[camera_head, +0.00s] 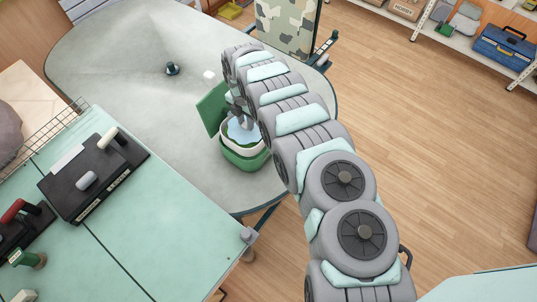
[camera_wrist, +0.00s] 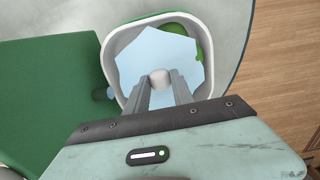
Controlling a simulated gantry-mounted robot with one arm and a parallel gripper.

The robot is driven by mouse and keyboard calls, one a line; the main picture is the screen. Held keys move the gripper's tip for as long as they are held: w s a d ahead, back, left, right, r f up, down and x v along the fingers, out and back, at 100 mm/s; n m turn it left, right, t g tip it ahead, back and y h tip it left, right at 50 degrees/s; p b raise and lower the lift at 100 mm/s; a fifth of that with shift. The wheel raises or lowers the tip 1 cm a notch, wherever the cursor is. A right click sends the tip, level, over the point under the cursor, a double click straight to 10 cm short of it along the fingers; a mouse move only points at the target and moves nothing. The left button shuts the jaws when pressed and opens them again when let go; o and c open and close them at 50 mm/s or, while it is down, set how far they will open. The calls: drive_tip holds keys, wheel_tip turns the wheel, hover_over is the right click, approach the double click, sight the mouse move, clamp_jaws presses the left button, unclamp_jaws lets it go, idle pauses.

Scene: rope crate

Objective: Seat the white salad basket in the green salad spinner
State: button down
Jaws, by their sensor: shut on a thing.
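The green salad spinner (camera_head: 243,162) stands near the round table's right edge, its green lid (camera_head: 212,106) tilted open on the left. The lid fills the left of the wrist view (camera_wrist: 45,95). The white salad basket shows as a pale rim (camera_wrist: 208,48) around a light blue inside with a green patch. In the head view its rim (camera_head: 257,150) shows at the spinner's mouth; I cannot tell how deep it sits. My gripper (camera_head: 241,122) reaches down into it. In the wrist view my gripper (camera_wrist: 160,88) is shut on the basket's pale central knob (camera_wrist: 160,77).
A small black object (camera_head: 172,69) and a white piece (camera_head: 209,74) lie on the grey round table (camera_head: 110,65). A camouflage-covered chair (camera_head: 288,25) is behind. The table's left half is mostly clear.

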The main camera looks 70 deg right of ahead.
drive_tip(key=shift+f+b, duration=3.25)
drive_tip(key=shift+f, duration=1.4)
idle(3.3)
